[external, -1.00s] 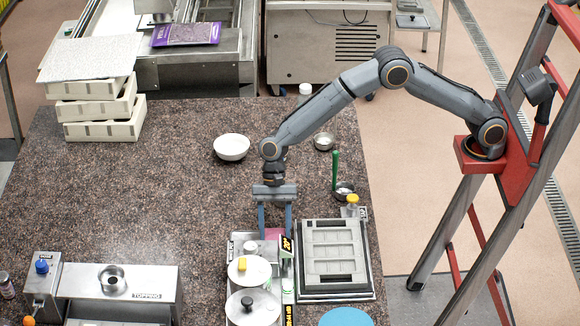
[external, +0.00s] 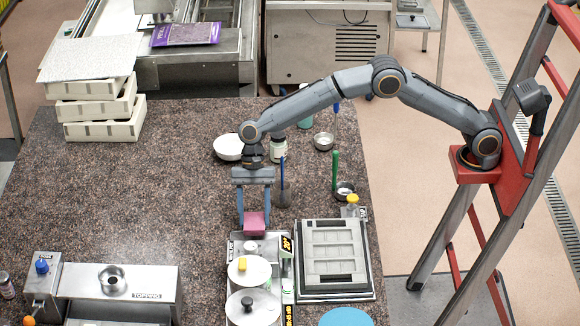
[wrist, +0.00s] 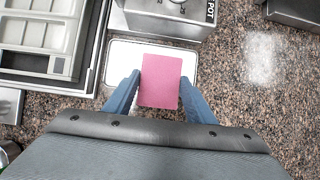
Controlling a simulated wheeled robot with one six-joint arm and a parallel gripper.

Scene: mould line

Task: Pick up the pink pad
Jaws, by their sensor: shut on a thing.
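The pink pad (external: 255,222) is a small pink block between the fingers of my gripper (external: 255,215). In the wrist view the pad (wrist: 160,82) shows its flat pink face, with the blue fingers of my gripper (wrist: 158,97) against its two sides. My gripper is shut on the pad. It hangs at the back end of the metal depositing machine (external: 236,250). In the wrist view a pale plate lies behind the pad; I cannot tell the exact gap between them.
A grey mould tray (external: 333,262) lies right of the machine. A white bowl (external: 228,148), a jar (external: 279,151) and a blue-handled tool (external: 283,185) stand near my arm. The left middle of the speckled counter is clear.

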